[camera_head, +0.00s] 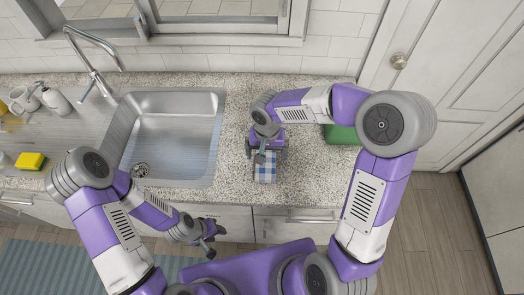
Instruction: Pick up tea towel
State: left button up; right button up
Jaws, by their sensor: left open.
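The tea towel (266,173) is a small blue and white checked cloth on the speckled counter, right of the sink near the front edge. My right gripper (262,157) points down at the towel and covers its far part. Its fingertips overlap the cloth in this view; I cannot tell whether they grip it. My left gripper (214,243) is open and empty, low in front of the cabinets, to the left of the towel and nearer to me.
A steel sink (172,135) with a faucet (92,62) lies left of the towel. A yellow sponge (30,161) and a white bottle (54,99) stand at the far left. A green object (341,135) sits on the counter behind my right arm.

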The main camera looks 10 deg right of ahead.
aim_at(266, 165)
jog(key=f, duration=0.7)
jog(key=shift+s+a+f+b, duration=0.15)
jog(key=shift+s+b, duration=0.1)
jog(key=shift+b, duration=0.15)
jog(key=shift+c, duration=0.2)
jog(key=c, duration=1)
